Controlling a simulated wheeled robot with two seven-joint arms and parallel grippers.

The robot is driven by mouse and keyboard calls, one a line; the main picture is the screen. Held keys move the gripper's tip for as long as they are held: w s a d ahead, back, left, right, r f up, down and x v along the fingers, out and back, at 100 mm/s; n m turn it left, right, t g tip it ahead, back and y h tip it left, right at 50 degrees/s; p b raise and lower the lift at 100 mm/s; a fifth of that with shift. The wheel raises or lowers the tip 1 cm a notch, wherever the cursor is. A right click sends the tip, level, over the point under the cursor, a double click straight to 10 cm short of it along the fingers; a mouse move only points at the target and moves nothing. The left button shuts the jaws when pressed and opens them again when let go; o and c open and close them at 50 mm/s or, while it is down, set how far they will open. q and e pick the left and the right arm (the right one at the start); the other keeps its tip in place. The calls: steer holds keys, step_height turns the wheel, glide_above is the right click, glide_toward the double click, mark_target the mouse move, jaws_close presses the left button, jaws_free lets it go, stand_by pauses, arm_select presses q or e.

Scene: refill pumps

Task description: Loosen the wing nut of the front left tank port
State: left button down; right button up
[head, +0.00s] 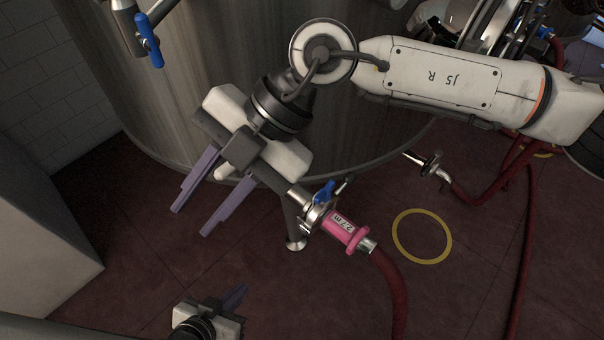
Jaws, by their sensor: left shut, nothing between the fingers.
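A tank port (298,196) comes out low at the front of the steel tank (210,70). It has a blue handle (325,192) and a metal clamp (316,213) joining it to a hose with a pink collar (345,231) marked "2.7 m". A small metal piece beside the blue handle may be the clamp's wing nut (344,183). My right gripper (190,221) is open and empty, left of this port, its fingers pointing down-left, away from the clamp. My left gripper (236,297) is shut and empty near the bottom edge, below and left of the port.
A red hose (397,290) runs down from the pink collar. Another hose end with a clamp (430,165) is at the right, near a yellow floor ring (422,236). A blue-handled valve (149,40) is at top left. Bare floor lies between the grippers.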

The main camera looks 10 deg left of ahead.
steer(key=w+d+f+m+t+h, duration=0.1)
steer(key=w+d+f+t+h, duration=0.15)
steer(key=w+d, duration=0.35)
steer(key=m+t+h, duration=0.2)
steer(key=m+h, duration=0.1)
steer(key=h, duration=0.2)
glide_toward(325, 188)
steer(key=shift+n, duration=0.3)
step_height(325, 188, down, 9)
steer(key=shift+s+r+p, duration=0.2)
steer(key=shift+p, duration=0.35)
steer(key=shift+c, duration=0.4)
jaws_close()
